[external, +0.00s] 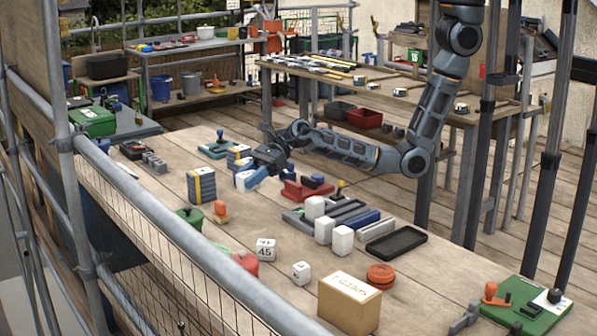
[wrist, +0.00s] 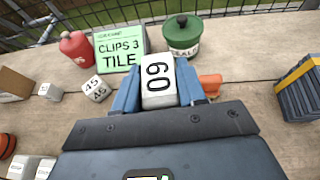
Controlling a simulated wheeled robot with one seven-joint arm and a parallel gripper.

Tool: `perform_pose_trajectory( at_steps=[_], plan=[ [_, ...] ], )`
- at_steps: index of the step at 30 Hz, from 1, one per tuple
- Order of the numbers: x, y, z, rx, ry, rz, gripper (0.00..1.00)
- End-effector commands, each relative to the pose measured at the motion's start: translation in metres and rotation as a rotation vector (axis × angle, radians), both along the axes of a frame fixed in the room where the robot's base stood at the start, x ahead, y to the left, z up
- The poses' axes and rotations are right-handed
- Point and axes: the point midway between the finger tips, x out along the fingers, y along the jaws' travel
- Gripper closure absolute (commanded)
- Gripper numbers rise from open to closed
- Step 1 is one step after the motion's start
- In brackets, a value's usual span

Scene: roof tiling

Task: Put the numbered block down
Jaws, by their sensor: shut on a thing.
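My gripper (wrist: 158,92) is shut on a white numbered block (wrist: 158,80), with a blue finger on each side of it. Its dark digits read 60 or 09, seen turned in the wrist view. I cannot tell whether the block touches the table. Another white block marked 45 (external: 266,249) stands nearer the front; it also shows in the wrist view (wrist: 97,88). A smaller white block (external: 301,272) lies to its right.
A green card reading "CLIPS 3 TILE" (wrist: 120,47) stands beyond the held block, between a red can (wrist: 77,48) and a green can (wrist: 183,36). An orange item (wrist: 211,84) is close to the right finger. Bare wood lies around the 45 block.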

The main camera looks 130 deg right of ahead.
Motion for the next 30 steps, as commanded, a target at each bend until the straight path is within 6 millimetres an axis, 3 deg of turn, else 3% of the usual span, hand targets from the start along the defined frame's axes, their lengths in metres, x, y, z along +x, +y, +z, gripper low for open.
perform_pose_trajectory(
  at_steps=[3,8,22,30],
  plan=[
    [-0.007,-0.025,0.001,-0.004,-0.005,-0.065,0.90],
    [-0.006,-0.032,-0.003,-0.006,-0.006,-0.097,0.90],
    [0.053,0.037,-0.056,-0.006,-0.007,-0.096,0.90],
    [0.066,0.051,-0.071,-0.007,-0.007,-0.098,0.90]
  ],
)
